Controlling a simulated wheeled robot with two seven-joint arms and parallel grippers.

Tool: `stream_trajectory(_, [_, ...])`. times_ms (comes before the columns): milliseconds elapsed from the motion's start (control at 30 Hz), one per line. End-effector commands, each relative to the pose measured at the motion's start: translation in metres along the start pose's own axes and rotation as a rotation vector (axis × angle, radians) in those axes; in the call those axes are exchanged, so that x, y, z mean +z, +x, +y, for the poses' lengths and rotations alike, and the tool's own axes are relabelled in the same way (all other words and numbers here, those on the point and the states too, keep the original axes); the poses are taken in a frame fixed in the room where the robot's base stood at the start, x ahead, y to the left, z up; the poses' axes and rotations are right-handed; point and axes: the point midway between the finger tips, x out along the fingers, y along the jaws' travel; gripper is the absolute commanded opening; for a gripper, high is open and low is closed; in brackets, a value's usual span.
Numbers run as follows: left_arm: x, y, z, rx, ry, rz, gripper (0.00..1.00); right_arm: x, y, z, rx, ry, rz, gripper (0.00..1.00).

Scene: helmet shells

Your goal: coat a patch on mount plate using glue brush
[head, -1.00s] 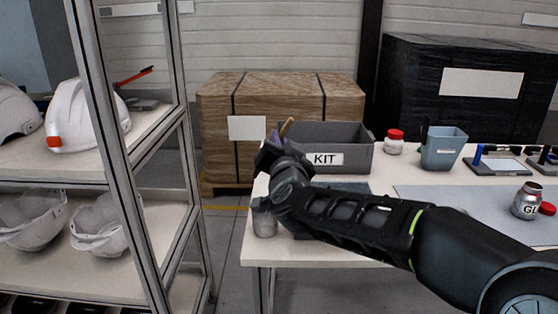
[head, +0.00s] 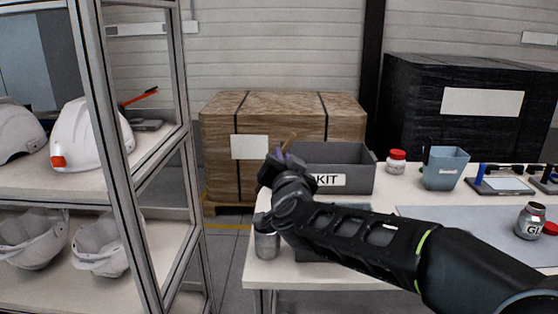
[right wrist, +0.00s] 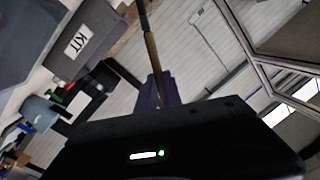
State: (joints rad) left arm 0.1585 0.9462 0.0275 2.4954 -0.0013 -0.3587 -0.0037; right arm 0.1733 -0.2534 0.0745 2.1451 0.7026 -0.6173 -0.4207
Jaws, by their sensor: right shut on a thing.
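My right gripper (head: 276,158) is raised over the left end of the table, in front of the grey KIT box. It is shut on a thin brown handle (head: 291,141), which looks like the glue brush. In the right wrist view the handle (right wrist: 151,48) sticks out from the purplish fingers (right wrist: 155,93); its bristles cannot be made out. An open silver glue jar (head: 531,222) stands at the right of the table. A dark plate with a pale patch and blue posts (head: 503,184), possibly the mount plate, lies at the back right. My left gripper is not in view.
The KIT box (head: 360,169), a red-capped jar (head: 397,162) and a blue-grey bin (head: 445,168) stand along the table's back. A metal can (head: 266,245) is at the left front corner. A shelf rack with helmets (head: 90,138) stands at left. The grey mat (head: 455,229) has clear room.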

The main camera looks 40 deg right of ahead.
Motion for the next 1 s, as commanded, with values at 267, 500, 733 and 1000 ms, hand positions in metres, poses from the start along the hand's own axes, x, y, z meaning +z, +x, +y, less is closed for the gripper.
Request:
stream_trajectory(267, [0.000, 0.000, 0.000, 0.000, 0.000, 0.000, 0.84, 0.000, 0.000, 0.000, 0.000, 0.000, 0.000, 0.00])
stream_trajectory(500, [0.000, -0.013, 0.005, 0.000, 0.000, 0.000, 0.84, 0.026, 0.010, -0.005, -0.006, -0.005, -0.013, 0.00])
stream_trajectory(733, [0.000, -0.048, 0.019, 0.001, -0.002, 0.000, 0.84, 0.117, 0.023, -0.023, -0.086, -0.004, -0.073, 0.00])
stream_trajectory(1000, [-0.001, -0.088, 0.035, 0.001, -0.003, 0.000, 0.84, 0.240, -0.024, -0.064, -0.318, 0.007, -0.206, 0.00])
